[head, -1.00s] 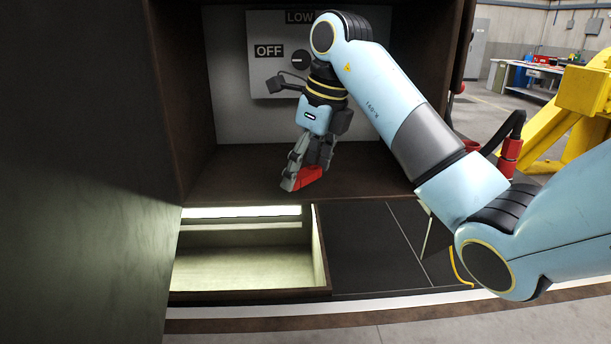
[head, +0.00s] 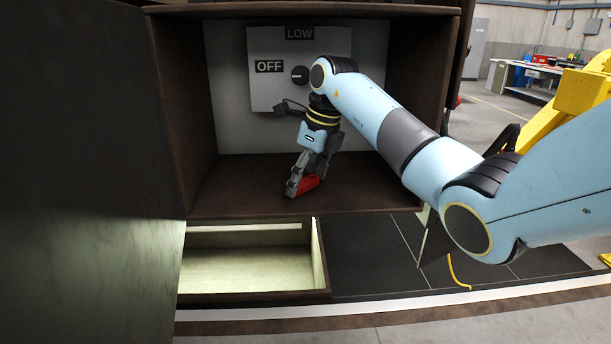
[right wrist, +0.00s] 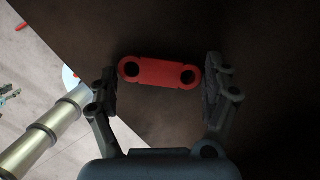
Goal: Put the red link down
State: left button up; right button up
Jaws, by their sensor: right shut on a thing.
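The red link (head: 308,183) is held between the fingertips of my right gripper (head: 299,187), low over the floor of the brown cabinet compartment (head: 235,195). In the right wrist view the link (right wrist: 160,72) is a flat red bar with a round hole near each end. I cannot tell whether the link touches the compartment floor. My left gripper is not in view.
A panel (head: 298,95) marked OFF and LOW, with a dark knob (head: 300,75), is at the compartment's back. An open lit drawer (head: 245,271) lies below. A large dark door (head: 85,170) stands at left. The compartment floor around the gripper looks clear.

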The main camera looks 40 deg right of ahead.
jog(key=o, duration=1.2)
jog(key=shift+o, duration=0.2)
jog(key=b+v, duration=0.1)
jog(key=v, duration=0.3)
jog(key=shift+d+r, duration=0.15)
jog(key=shift+r, duration=0.2)
jog(key=s+d+b, duration=0.1)
jog(key=s, duration=0.2)
jog(key=s+d, duration=0.2)
jog(key=s, duration=0.2)
jog(key=s+d+b, duration=0.1)
jog(key=s, duration=0.2)
jog(key=shift+s+d+b, duration=0.15)
jog(key=shift+d+b, duration=0.2)
jog(key=shift+s+d+r, duration=0.1)
jog(key=shift+s+r, duration=0.05)
jog(key=shift+s, duration=0.3)
